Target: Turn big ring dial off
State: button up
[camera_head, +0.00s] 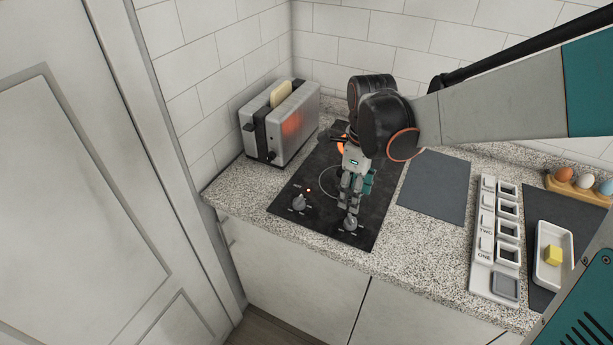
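A black cooktop (285,200) is set in the counter, with two grey dials along its front edge. The left dial (299,203) stands clear, and a small red light (308,189) glows just behind it. The right dial (350,225) is at the fingertips of my gripper (349,212), which points down over it. The fingers look close together; whether they touch or grip the dial is too small to tell. A thin ring outline (323,186) shows on the cooktop. An orange glowing ring (341,145) shows farther back, mostly hidden by my arm. Dial markings are not readable.
A toaster (290,126) with bread and an orange glow stands left of the cooktop. A dark mat (435,187) lies to the right, then a white labelled rack (481,265), an egg holder (567,188) and a white tray (543,271) holding a yellow block.

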aim_at(351, 218)
notch_tip(351, 218, down, 10)
jog(key=b, duration=0.3)
jog(key=shift+r, duration=0.15)
jog(key=c, duration=1.1)
